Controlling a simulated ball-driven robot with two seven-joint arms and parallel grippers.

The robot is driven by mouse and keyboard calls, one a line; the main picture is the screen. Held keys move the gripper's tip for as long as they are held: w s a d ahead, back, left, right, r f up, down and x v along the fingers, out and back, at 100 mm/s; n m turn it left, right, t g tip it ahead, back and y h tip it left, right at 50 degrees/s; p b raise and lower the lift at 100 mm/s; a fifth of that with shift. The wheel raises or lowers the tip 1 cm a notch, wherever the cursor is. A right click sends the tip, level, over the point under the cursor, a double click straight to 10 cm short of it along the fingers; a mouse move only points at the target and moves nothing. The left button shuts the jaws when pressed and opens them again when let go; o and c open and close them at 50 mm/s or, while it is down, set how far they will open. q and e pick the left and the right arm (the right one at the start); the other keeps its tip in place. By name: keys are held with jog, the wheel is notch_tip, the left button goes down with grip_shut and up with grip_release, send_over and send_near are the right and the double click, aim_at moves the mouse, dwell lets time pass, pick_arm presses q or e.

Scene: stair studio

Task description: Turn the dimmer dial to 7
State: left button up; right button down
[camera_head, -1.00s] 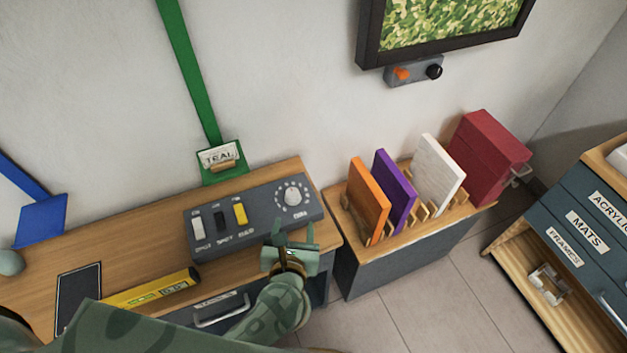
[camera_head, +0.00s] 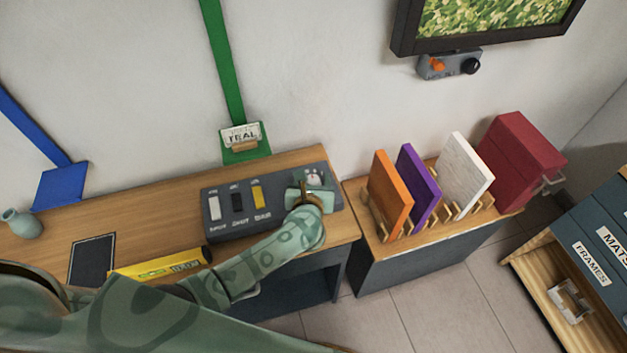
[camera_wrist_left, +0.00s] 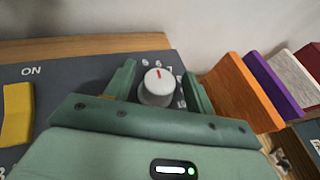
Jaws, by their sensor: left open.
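The dimmer dial (camera_wrist_left: 157,86) is a white round knob with a red pointer line, at the right end of a dark grey control panel (camera_head: 222,228). In the left wrist view the red line points up, near a digit that looks like 6. In the head view my left gripper (camera_head: 313,184) is over the dial and hides much of it. In the left wrist view my left gripper (camera_wrist_left: 158,88) is open, with one green finger on each side of the dial. I cannot tell whether the fingers touch it. My right gripper is not in view.
Orange, purple and white boards (camera_head: 465,175) stand in a rack to the right. A green holder (camera_head: 245,148) is behind the panel.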

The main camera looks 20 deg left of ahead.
pick_arm(q)
jog(key=shift+w, duration=0.2)
jog(key=c, duration=1)
jog(key=shift+o, duration=0.2)
